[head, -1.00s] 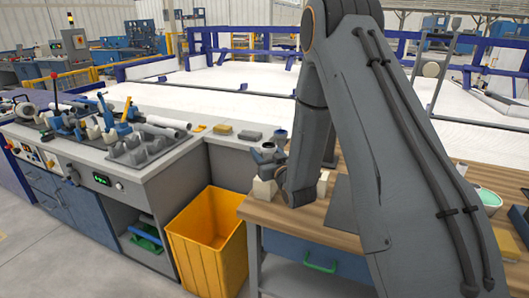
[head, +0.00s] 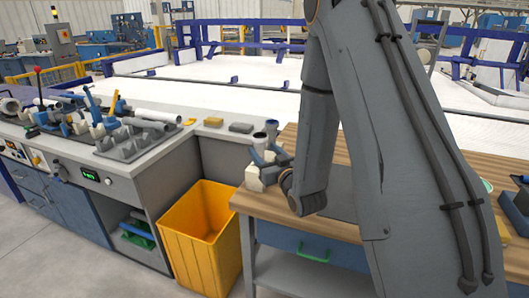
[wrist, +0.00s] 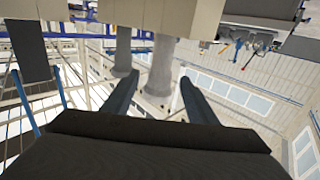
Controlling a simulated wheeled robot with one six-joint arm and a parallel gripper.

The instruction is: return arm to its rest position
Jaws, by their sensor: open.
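My arm (head: 365,130) comes down from the top of the head view, and its lower link ends low over the wooden bench. My gripper (wrist: 158,80) shows in the wrist view with its two dark fingers spread and nothing held between them. Two grey upright pipes (wrist: 160,68) lie beyond the fingertips; whether a finger touches one cannot be told. In the head view two short upright pipes with dark open tops (head: 271,128) stand by pale blocks (head: 258,178) at the bench's left end, beside my wrist.
The wooden bench (head: 240,200) has a dark flat plate partly behind my arm. A yellow bin (head: 203,235) stands on the floor to its left. A grey counter (head: 170,155) carries a rack, pipes and tools. A white floor area with blue rails lies behind.

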